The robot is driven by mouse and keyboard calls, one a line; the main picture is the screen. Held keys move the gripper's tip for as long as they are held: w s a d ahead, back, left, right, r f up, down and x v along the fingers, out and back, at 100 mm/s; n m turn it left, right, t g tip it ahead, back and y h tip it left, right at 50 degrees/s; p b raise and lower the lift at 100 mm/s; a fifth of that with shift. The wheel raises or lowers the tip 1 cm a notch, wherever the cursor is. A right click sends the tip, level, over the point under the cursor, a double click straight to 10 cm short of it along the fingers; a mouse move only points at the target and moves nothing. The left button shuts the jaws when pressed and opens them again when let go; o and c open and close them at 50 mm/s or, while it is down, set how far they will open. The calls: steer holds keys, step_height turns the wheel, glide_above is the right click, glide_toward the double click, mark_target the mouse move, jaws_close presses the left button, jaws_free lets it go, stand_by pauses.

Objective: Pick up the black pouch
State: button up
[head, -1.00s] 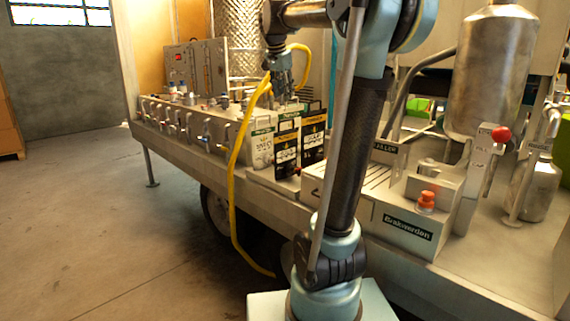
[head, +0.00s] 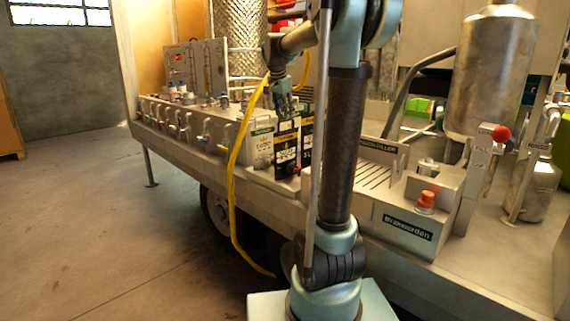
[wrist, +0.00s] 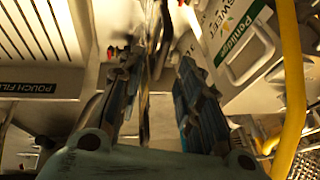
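Two black pouches stand upright side by side on the trailer bench in the head view. The front black pouch (head: 286,150) has a yellow line and white print; the other black pouch (head: 307,140) is just to its right, partly hidden by my arm. My gripper (head: 288,108) is right above the front one, pointing down. In the wrist view my gripper (wrist: 156,70) is open, its two fingers apart. A thin pouch edge (wrist: 149,65) shows edge-on between the fingers; I cannot tell which pouch it belongs to. No grip on it shows.
A slotted metal filler (head: 372,175) stands right.

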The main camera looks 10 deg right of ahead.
steer(key=shift+x, duration=2.95)
jaws_close()
